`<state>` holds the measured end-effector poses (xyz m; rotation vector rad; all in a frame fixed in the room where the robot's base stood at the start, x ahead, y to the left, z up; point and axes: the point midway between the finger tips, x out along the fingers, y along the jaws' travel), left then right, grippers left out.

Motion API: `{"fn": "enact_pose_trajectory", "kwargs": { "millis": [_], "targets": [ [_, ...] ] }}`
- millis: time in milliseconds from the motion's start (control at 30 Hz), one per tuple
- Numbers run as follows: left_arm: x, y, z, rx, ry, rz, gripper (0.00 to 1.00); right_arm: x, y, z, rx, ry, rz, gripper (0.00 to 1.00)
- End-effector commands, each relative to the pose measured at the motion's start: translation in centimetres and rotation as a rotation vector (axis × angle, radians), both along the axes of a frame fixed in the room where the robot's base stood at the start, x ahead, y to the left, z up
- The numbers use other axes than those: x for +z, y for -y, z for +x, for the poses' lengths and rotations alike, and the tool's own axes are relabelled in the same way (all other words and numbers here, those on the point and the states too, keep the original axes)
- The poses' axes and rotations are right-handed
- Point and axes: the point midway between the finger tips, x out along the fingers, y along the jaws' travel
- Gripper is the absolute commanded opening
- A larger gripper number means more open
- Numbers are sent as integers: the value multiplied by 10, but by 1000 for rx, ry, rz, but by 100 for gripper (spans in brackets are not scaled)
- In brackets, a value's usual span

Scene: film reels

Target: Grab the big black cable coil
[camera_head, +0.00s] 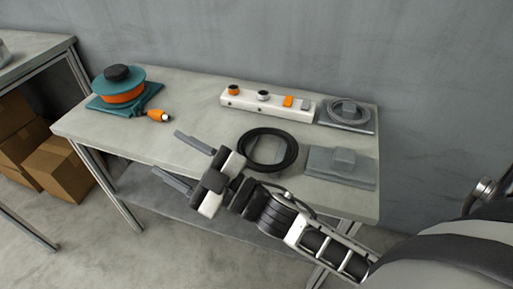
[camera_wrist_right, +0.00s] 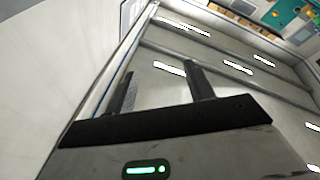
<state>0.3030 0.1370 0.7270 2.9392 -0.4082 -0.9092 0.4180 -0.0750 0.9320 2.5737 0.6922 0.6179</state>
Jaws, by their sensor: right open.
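The big black cable coil (camera_head: 292,160) lies flat on the grey table, right of the middle, in the head view. My right gripper (camera_head: 183,160) is open and empty. It is in front of and to the left of the coil, near the table's front edge, with its fingers pointing left, away from the coil. The gripper's arm passes just in front of the coil. In the right wrist view the two dark fingers (camera_wrist_right: 160,88) are apart with nothing between them, and the coil does not show. My left gripper is not in view.
A smaller grey coil (camera_head: 349,108) sits on a pad at the back right. A white strip (camera_head: 266,106) with orange and grey items lies along the back. A teal and orange reel (camera_head: 122,88) stands at the left. A grey pad (camera_head: 340,168) lies right of the black coil.

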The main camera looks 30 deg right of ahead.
Motion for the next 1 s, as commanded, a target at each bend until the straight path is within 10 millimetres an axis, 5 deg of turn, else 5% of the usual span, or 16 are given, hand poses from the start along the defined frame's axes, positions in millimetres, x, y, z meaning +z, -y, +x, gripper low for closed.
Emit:
{"fn": "enact_pose_trajectory", "kwargs": {
  "millis": [33, 100, 167, 267, 367, 433, 600, 700, 833, 1000],
  "targets": [
    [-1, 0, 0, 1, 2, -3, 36, 34, -22, -2, 126, 217, -93, 53],
    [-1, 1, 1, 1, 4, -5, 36, 59, -52, -20, 325, 477, -248, 53],
    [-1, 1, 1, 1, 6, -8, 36, 62, -69, -36, 505, 662, -415, 53],
    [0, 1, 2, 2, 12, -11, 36, 36, -71, -49, 800, 866, -772, 53],
    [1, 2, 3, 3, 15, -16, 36, 2, -34, -32, 1045, 905, -1195, 53],
    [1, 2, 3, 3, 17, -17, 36, -11, 9, -9, 1160, 836, -1488, 53],
    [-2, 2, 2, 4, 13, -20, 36, 3, 112, 36, 1251, 512, -2005, 53],
    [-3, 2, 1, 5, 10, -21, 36, 17, 148, 46, 1244, 355, -2153, 53],
    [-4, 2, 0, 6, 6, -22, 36, 19, 167, 50, 1239, 263, -2220, 53],
    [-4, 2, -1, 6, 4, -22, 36, -13, 167, 53, 1243, 259, -2220, 53]
  ]
}}
